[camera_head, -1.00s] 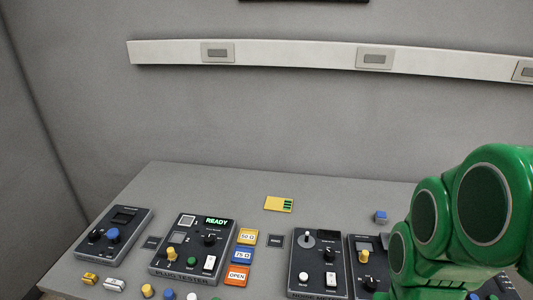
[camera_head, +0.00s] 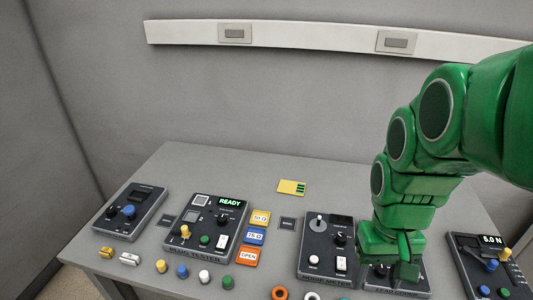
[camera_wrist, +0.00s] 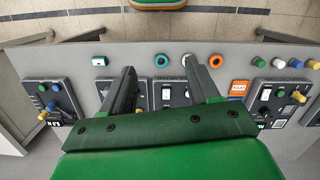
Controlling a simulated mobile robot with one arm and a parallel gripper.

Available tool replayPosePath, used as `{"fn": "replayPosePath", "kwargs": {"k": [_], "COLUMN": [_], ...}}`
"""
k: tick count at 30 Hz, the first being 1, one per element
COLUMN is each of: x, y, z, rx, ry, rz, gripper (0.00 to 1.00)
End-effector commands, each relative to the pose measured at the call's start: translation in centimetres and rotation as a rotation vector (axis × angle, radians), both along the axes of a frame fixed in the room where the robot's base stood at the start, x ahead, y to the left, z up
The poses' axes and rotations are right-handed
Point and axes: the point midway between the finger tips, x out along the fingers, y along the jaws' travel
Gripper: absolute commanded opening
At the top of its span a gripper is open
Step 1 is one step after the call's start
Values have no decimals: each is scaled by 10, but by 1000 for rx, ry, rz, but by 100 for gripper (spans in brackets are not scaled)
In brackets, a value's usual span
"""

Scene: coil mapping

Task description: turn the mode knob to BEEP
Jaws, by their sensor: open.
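My gripper (camera_head: 400,262) points down over the dark panel (camera_head: 410,284) right of the middle and hides much of it. I cannot read a mode knob or a BEEP mark in any view. Black knobs show on the panel under my gripper (camera_head: 380,268), on the NOISE METER panel (camera_head: 340,238) and on the PLUG TESTER panel (camera_head: 223,219). Whether my fingers touch anything is hidden.
The PLUG TESTER (camera_head: 193,262) shows READY. Cards marked 50 Ω, 75 Ω and OPEN (camera_head: 248,257) lie beside it. Another panel stands at far left (camera_head: 118,222), and one reading 5.0 N at right (camera_head: 490,242). Loose plugs and rings line the front. The back is mostly clear.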

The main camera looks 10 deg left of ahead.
Motion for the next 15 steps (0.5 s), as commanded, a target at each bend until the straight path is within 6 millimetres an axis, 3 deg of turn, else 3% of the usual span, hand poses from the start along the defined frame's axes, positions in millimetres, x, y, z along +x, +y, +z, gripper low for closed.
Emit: {"fn": "replayPosePath", "kwargs": {"k": [15], "x": [115], "y": [75], "z": [-8], "rx": [13], "ry": [-29], "rz": [234], "gripper": [60]}}
